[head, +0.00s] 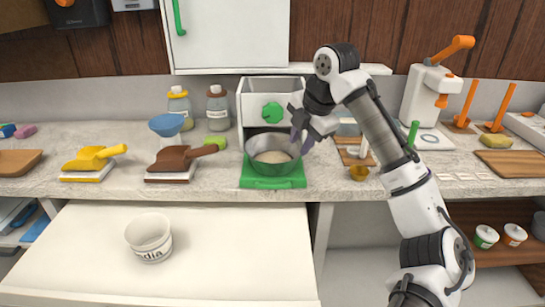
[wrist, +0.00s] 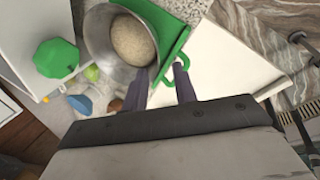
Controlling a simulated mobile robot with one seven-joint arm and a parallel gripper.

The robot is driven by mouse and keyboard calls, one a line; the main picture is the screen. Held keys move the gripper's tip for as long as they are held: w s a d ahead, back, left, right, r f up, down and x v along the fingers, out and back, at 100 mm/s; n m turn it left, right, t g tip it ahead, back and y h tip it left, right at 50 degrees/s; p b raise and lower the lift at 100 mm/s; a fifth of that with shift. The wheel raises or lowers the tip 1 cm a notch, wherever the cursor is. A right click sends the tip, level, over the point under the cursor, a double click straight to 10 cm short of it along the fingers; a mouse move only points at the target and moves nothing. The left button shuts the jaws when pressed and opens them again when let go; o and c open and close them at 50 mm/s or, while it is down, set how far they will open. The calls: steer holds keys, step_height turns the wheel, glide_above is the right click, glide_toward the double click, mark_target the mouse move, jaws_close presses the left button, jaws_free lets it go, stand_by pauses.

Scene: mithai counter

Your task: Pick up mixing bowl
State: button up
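The mixing bowl, a grey metal bowl (head: 262,166), sits on a green base (head: 272,184) in front of a white machine with a green knob. It holds a pale, rounded mass, which shows clearly in the wrist view inside the bowl (wrist: 101,41). My gripper (head: 301,143) is at the bowl's right rim in the head view. In the wrist view its two dark fingers (wrist: 161,76) are apart. One finger overlaps the bowl's rim and the other is outside, by the green handle (wrist: 174,68). I cannot tell whether either touches the bowl.
The white machine (head: 254,89) stands right behind the bowl. A brown scoop-like tool (head: 172,160) and a yellow one (head: 88,160) lie to the left. A white tub (head: 149,239) stands in the open drawer (head: 235,270) below. A wooden board (head: 353,150) lies to the right.

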mark_target(291, 160)
steer(key=x, duration=0.3)
steer(key=shift+w+a+f, duration=0.1)
steer(key=shift+f, duration=0.15)
steer(key=shift+w+d+p+x, duration=0.15)
steer(key=shift+p+x, duration=0.25)
steer(key=shift+x, duration=1)
steer(key=shift+w+d+p+x, duration=0.15)
steer(key=shift+p+x, duration=0.25)
steer(key=shift+x, duration=0.95)
steer(key=shift+a, duration=0.1)
steer(key=shift+r, duration=0.1)
steer(key=shift+c, duration=0.3)
jaws_close()
